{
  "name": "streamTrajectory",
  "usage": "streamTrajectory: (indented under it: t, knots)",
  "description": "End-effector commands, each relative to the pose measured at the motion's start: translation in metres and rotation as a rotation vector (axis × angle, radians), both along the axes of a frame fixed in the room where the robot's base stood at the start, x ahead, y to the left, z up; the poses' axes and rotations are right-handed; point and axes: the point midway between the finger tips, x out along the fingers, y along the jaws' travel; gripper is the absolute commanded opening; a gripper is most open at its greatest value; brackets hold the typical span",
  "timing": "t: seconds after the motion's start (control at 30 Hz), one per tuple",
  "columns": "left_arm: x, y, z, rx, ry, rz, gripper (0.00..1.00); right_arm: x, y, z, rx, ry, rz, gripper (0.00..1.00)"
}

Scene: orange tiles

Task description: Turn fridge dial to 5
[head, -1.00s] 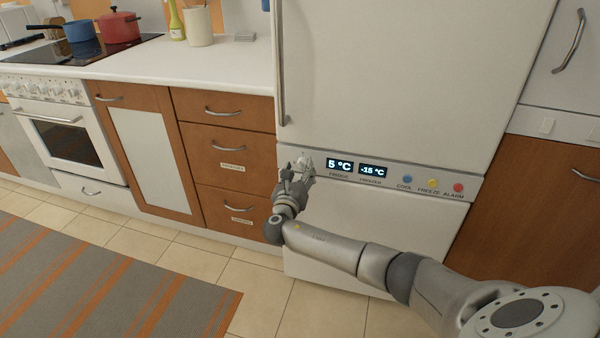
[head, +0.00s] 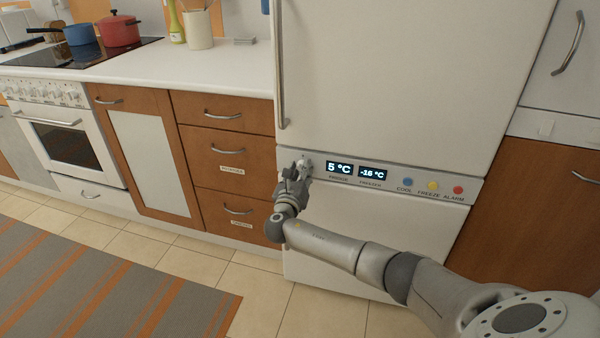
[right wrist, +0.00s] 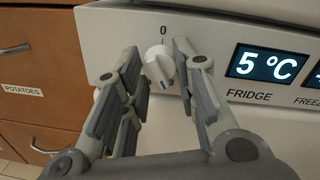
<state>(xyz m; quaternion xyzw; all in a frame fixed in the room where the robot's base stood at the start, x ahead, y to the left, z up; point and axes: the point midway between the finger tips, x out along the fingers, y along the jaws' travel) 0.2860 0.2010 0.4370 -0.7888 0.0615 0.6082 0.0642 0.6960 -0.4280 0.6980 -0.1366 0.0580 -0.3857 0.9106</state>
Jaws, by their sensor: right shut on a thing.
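The white fridge dial (right wrist: 160,66) sits on the control panel, just under a "0" mark, in the right wrist view. It also shows small in the head view (head: 305,163), partly covered by my gripper. My right gripper (right wrist: 157,58) has a finger on each side of the dial and is shut on it. In the head view the right gripper (head: 298,172) is at the panel's left end. The fridge display (head: 339,168) reads 5 °C; it also shows in the right wrist view (right wrist: 265,66). My left gripper is not in view.
The freezer display (head: 373,174) reads about -16 °C. Blue, yellow and red buttons (head: 432,185) sit farther right. The vertical door handle (head: 281,80) is above the dial. Wooden drawers (head: 222,163) stand close at left.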

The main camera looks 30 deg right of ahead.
Motion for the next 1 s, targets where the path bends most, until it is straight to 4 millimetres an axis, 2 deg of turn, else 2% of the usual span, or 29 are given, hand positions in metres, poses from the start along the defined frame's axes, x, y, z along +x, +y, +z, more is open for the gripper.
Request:
streamTrajectory:
  t: [0.23,0.43,0.77,1.0]
  knots:
    - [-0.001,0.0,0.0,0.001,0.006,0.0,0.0,0.0,0.0,-0.001,0.04,-0.046,0.0,0.03]
    - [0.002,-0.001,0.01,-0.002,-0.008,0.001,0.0,0.0,0.001,-0.003,0.125,-0.144,0.001,0.03]
    - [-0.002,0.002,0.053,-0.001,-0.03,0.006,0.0,0.0,0.002,-0.005,0.325,-0.377,0.0,0.03]
    - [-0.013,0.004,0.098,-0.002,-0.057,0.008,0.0,0.001,0.002,-0.005,0.472,-0.552,0.0,0.03]
